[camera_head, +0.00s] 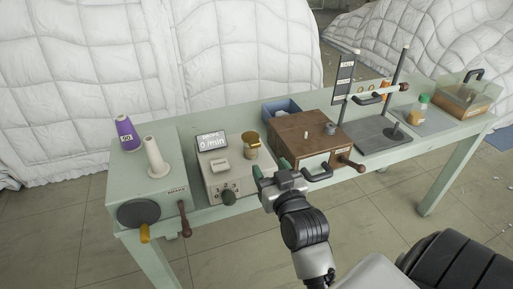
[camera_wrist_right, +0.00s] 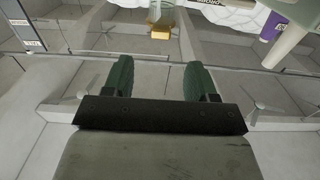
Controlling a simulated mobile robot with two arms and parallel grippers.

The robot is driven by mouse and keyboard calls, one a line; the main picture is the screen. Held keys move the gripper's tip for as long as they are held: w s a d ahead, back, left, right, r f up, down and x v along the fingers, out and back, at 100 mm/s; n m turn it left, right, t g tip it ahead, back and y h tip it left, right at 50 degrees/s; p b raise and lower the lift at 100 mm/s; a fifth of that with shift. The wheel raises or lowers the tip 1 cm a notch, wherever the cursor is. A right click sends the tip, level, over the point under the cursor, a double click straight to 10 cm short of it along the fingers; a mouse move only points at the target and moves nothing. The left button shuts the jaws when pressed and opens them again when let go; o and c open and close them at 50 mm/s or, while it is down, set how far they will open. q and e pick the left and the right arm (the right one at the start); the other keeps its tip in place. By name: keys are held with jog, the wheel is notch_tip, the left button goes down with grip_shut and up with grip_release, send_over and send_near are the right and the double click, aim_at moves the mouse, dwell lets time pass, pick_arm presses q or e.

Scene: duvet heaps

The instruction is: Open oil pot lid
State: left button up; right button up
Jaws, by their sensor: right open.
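A small brass-coloured pot (camera_head: 251,147) stands on the green table, between the grey meter box and the brown wooden box. I take it to be the oil pot. I cannot tell how its lid sits. A brass-coloured part also shows at the top of the right wrist view (camera_wrist_right: 160,34), beyond the fingers. My right gripper (camera_head: 275,173) is at the table's front edge, in front of the pot and apart from it. Its green fingers (camera_wrist_right: 158,78) are spread with nothing between them. My left gripper is not in view.
The grey meter box (camera_head: 224,172) with knobs stands left of the pot. Further left is a green box with a white cone (camera_head: 156,157) and a purple cone (camera_head: 127,133). White duvet heaps (camera_head: 240,50) rise behind.

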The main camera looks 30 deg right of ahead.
aim_at(256, 147)
jog(key=x, duration=0.9)
jog(key=shift+w, duration=0.2)
jog(key=shift+c, duration=0.3)
grip_shut()
